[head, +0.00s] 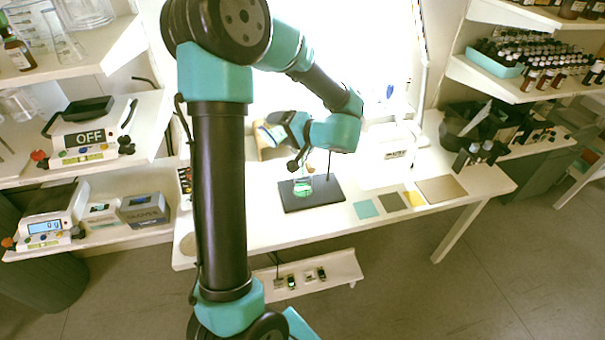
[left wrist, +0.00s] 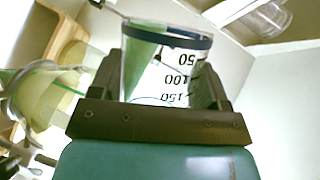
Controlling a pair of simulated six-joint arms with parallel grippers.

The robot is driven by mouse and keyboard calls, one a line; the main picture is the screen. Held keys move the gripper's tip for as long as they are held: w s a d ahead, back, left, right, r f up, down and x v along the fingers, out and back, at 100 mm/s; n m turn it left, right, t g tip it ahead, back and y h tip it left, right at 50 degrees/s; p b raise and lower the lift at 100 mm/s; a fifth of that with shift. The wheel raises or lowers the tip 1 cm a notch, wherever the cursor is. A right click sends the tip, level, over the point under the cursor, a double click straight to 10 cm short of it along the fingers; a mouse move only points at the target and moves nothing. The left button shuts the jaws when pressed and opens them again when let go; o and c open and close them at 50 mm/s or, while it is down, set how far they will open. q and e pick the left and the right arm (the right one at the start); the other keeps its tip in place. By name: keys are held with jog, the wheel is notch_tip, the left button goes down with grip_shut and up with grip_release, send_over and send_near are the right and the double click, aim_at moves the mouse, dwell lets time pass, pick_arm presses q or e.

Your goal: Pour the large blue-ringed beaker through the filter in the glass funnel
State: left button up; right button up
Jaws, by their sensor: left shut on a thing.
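The large blue-ringed beaker (left wrist: 165,62) is held between the two dark fingers of my left gripper (left wrist: 160,80) in the left wrist view. Its blue ring is at the top of the picture and its markings read upside down. A green patch shows in its left part; I cannot tell whether it is inside or behind the glass. In the head view the gripper end is over the table near a vessel with green liquid (head: 302,187) on a black mat (head: 328,192). My right gripper is not seen.
A wooden-sided box (head: 270,142) stands behind the mat. Coloured square tiles (head: 391,202) lie to its right. Scales (head: 83,138) stand on the left shelves.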

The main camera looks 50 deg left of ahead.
pick_arm(q)
jog(key=shift+w+f+m+g, duration=0.2)
jog(key=shift+w+m, duration=0.1)
jog(key=shift+w, duration=0.1)
jog(key=shift+w+f+m+g, duration=0.1)
jog(key=shift+w+m+g, duration=0.1)
jog(key=shift+w+m, duration=0.15)
dwell(3.5)
jog(key=shift+w+r+m+g+y, duration=0.3)
jog(key=shift+w+r+m+y, duration=0.15)
jog(key=shift+m, duration=0.3)
dwell(3.0)
